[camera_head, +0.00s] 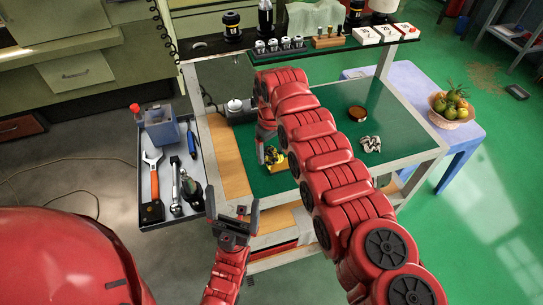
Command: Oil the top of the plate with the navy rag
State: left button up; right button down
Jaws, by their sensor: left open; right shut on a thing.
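My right arm reaches in from the bottom right across the cart's green top (325,103) and bends down near its left side. My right gripper (263,148) is mostly hidden by its own arm. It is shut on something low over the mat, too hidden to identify. A small yellow and dark thing (275,154) lies right beside it; I cannot tell if they touch. My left gripper (233,217) is open and empty at the cart's front left corner. I cannot make out the navy rag or the plate; the arm covers much of the cart's middle.
A round brown tin (357,113) and silver pieces (370,144) lie right of the arm. A side tray (180,209) holds a blue bin (162,130), an orange-handled wrench (154,175) and other tools. A back shelf carries bottles, sockets and white boxes (366,35). A fruit basket (452,109) stands right.

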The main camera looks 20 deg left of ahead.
notch_tip(320, 180, up, 2)
jog(key=shift+a+r, duration=0.15)
jog(key=shift+r, duration=0.8)
